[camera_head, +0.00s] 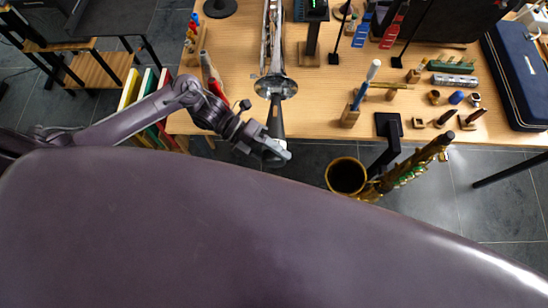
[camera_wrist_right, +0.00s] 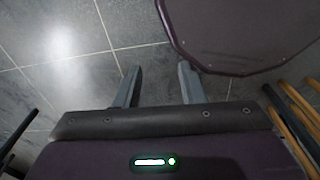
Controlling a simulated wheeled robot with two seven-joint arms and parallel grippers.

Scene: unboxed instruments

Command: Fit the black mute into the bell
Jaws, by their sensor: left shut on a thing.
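The silver brass instrument (camera_head: 272,40) lies lengthwise on the wooden table, with its flared bell (camera_head: 264,88) facing the near edge. The black mute (camera_head: 276,122) is a dark cone whose narrow end points at the bell; it overlaps the bell's mouth in the head view, and I cannot tell how far inside it is. My left gripper (camera_head: 274,153) is shut on the mute's wide near end, just off the table's front edge. My right gripper (camera_wrist_right: 156,85) is open and empty above the grey tiled floor in the right wrist view; it is not seen in the head view.
A gold saxophone (camera_head: 346,176) stands in front of the table, right of my left gripper. Small stands and accessories crowd the table's right half, with a blue case (camera_head: 515,75) at the far right. A red-and-grey item (camera_head: 212,78) stands left of the bell.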

